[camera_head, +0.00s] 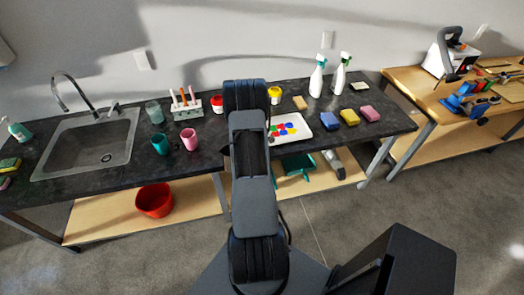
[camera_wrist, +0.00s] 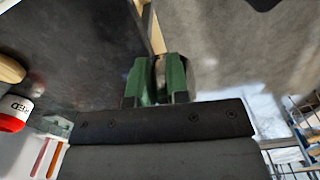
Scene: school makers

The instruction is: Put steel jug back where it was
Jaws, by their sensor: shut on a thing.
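My gripper (camera_wrist: 160,82) shows in the wrist view with its two green fingers close together. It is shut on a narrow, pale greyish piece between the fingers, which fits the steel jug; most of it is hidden. In the head view my own arm covers the gripper and what it holds. The wrist view shows the dark worktop to the left of the fingers and grey floor to the right. A silvery, tilted object (camera_head: 333,163) is below the worktop in the head view; I cannot tell what it is.
The black worktop (camera_head: 381,126) bears a sink (camera_head: 85,145), cups, a rack (camera_head: 187,112), a paint tray (camera_head: 301,125), sponges and spray bottles. A red bucket (camera_head: 155,200) is on the lower shelf. A wooden bench (camera_head: 425,100) with tools is at right.

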